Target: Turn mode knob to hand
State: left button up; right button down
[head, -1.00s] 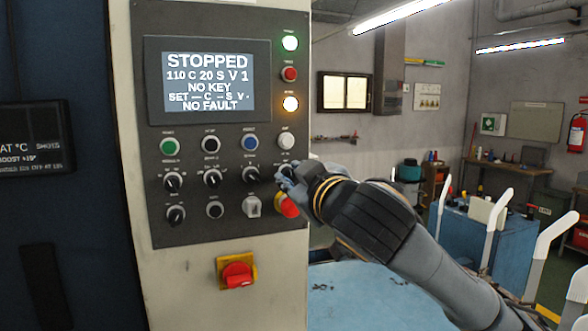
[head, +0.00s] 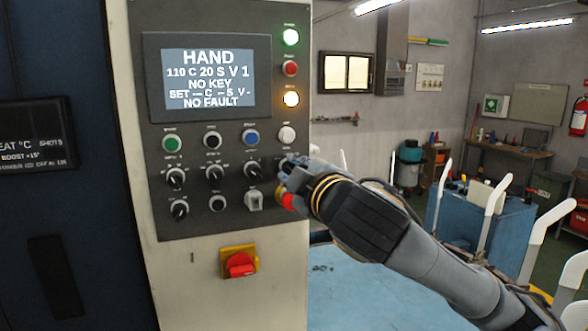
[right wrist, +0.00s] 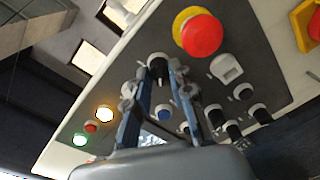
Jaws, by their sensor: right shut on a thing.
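The control panel (head: 265,222) is a dark plate on a pale column. Its display (head: 208,78) reads "HAND", with "NO KEY" and "NO FAULT" below. My right gripper (head: 287,168) is at the right end of the upper knob row, its fingers covering the knob there in the head view. In the right wrist view, the fingers (right wrist: 162,75) are shut on the black mode knob (right wrist: 157,62), one finger on each side. The knob's pointer cannot be read. My left gripper is not in view.
A red emergency stop (right wrist: 202,36) on a yellow base sits close to my right gripper. A white button (head: 287,134) is just above it. Several other knobs are to the left. A red-yellow switch (head: 240,263) is lower on the column.

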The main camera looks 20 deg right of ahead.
jog(key=c, duration=1.2)
grip_release()
jog(key=shift+o, duration=0.2)
jog(key=s, duration=0.7)
jog(key=shift+s+d, duration=0.15)
jog(key=shift+d, duration=0.1)
